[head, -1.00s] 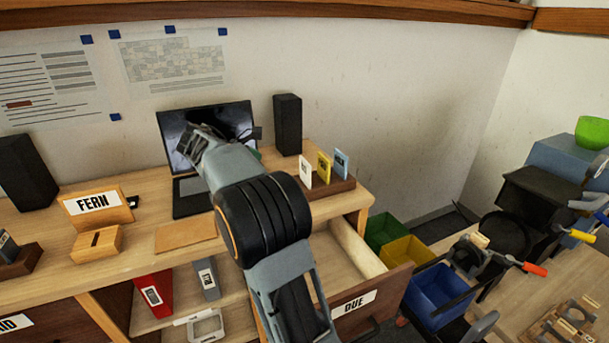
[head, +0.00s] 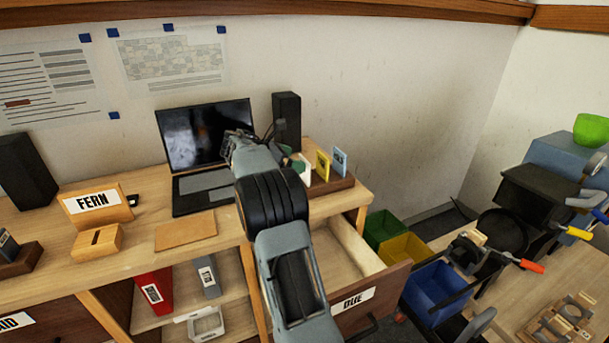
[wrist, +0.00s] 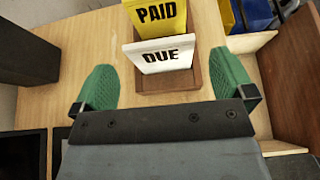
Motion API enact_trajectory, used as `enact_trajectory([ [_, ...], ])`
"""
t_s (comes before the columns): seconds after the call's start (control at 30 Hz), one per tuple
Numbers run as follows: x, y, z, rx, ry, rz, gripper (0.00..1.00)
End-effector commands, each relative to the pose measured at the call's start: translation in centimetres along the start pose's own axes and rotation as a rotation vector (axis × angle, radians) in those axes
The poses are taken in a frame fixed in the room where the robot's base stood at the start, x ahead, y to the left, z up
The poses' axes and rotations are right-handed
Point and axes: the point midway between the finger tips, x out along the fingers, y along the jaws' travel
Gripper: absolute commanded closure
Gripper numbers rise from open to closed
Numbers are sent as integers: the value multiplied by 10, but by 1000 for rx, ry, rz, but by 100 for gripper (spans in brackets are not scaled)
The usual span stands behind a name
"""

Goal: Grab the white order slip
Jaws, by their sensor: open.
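The white order slip (wrist: 158,58), marked DUE, stands upright at the near end of a small wooden rack (wrist: 182,82) in the wrist view. In the head view my gripper (head: 270,150) is above the desk, left of the rack.
A yellow slip (wrist: 160,18) marked PAID and a blue slip (head: 340,162) stand behind the white one. A black speaker (head: 287,122) stands near the rack. The laptop (head: 205,150) is to the left. An open drawer (head: 372,298) marked DUE is below.

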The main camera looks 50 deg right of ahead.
Motion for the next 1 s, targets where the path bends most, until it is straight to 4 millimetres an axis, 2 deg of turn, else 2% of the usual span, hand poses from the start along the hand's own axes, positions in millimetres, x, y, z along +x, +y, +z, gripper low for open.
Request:
enact_trajectory([
  [0.33,43,1,-1,0,0,-3,0],
  [0.47,50,1,-2,0,0,-2,0],
  [0.7,50,1,-2,1,0,-1,1],
  [1.0,50,1,-2,1,0,-1,30],
])
